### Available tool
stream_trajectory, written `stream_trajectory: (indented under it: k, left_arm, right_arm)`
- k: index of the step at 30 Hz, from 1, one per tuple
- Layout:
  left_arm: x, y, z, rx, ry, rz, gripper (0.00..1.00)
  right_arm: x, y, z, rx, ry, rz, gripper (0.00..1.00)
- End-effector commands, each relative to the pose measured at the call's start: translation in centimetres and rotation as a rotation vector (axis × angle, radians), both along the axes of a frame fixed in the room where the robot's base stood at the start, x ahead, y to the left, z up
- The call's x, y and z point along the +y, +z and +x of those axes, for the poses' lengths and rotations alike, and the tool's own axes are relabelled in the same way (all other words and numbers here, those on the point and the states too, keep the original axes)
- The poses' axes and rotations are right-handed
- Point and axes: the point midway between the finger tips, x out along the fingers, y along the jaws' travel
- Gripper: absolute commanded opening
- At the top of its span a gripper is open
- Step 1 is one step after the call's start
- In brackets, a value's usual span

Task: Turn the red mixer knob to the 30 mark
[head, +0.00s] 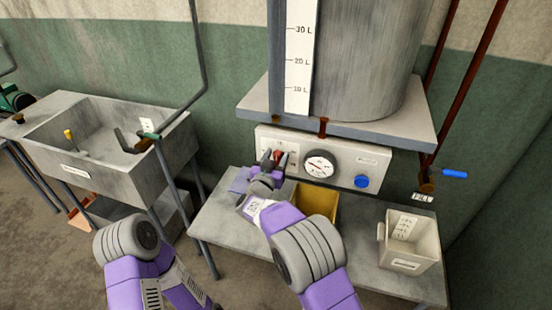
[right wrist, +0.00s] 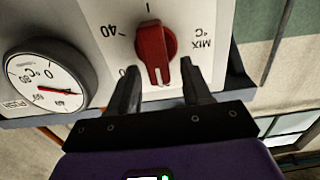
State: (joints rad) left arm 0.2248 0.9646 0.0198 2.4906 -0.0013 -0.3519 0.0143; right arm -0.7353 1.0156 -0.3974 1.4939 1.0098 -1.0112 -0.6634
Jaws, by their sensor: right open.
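The red mixer knob (head: 278,155) sits on the left part of the white control panel (head: 340,178). My right gripper (head: 274,158) is open in front of the panel. In the right wrist view, its fingers (right wrist: 160,68) stand apart, one toward each side of the knob's lower end, with gaps visible. My left gripper is out of view; only my left arm shows.
A dial gauge (head: 319,164) and a blue button (head: 362,181) are right of the knob. A yellow container (head: 317,202) and a beige bin (head: 408,242) stand on the grey table (head: 218,225). A tank shelf (head: 390,128) overhangs the panel. A sink (head: 155,172) is left.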

Motion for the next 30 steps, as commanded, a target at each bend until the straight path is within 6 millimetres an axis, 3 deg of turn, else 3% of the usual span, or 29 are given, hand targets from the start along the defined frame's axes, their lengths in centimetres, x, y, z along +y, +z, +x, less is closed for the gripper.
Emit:
stream_trajectory:
  k: [3, 12, 22, 30]
  left_arm:
    - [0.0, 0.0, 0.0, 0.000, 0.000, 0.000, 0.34]
    - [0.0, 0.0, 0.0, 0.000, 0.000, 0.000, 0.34]
    - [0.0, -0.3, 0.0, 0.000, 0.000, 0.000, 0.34]
    - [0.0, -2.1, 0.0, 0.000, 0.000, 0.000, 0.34]
  right_arm:
    - [0.0, 0.0, 0.0, 0.000, 0.000, 0.000, 0.47]
    - [0.0, 0.0, 0.0, 0.001, 0.000, 0.000, 0.01]
    - [-0.1, -0.1, 0.0, -0.008, 0.000, 0.024, 0.00]
    - [-0.5, -0.3, -0.1, -0.051, -0.001, 0.157, 0.00]
